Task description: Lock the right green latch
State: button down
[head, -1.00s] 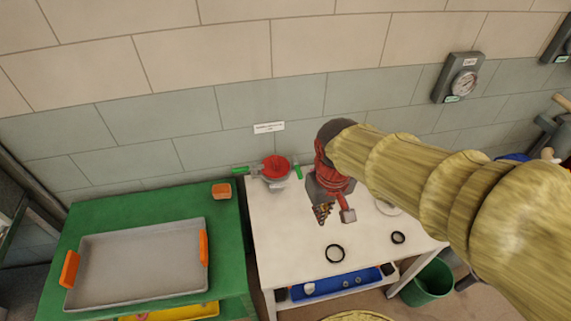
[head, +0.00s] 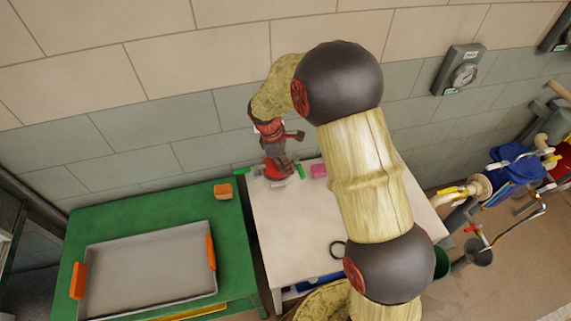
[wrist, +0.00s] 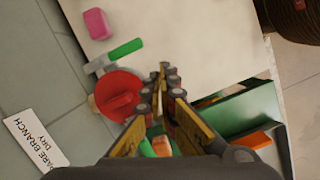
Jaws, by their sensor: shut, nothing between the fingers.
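The right green latch (head: 300,171) is at the right side of a vessel with a round red lid (head: 272,173). In the wrist view the right latch (wrist: 125,48) sticks out past the red lid (wrist: 118,97), with nothing touching it. The left green latch (head: 241,171) points out to the left; in the wrist view a green piece (wrist: 147,149) near it is partly hidden by my fingers. My gripper (wrist: 163,75) is shut and empty. In the head view my gripper (head: 281,160) points down over the lid and hides part of it; contact cannot be told.
A pink block (head: 318,171) stands close to the right latch on the white table (head: 275,235). The green table (head: 165,205) at left holds a grey tray (head: 150,270) and an orange block (head: 223,191). The wall (head: 200,115) is close behind the vessel.

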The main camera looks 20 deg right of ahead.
aim_at(298, 167)
jog(key=shift+w+r+n+t, duration=0.15)
jog(key=shift+w+r+n, duration=0.15)
jog(key=shift+w+n, duration=0.45)
jog(key=shift+w+r+n+t, duration=0.2)
jog(key=shift+w+r+n, duration=0.05)
jog(key=shift+w+n, duration=0.4)
jog(key=shift+w+r+n+t, duration=0.15)
jog(key=shift+w+r+n, duration=0.15)
jog(key=shift+w+n, duration=0.45)
jog(key=shift+s+f, duration=0.1)
jog(key=b+x, duration=0.1)
jog(key=x, duration=0.8)
jog(key=shift+d+f, duration=0.2)
jog(key=shift+f, duration=0.15)
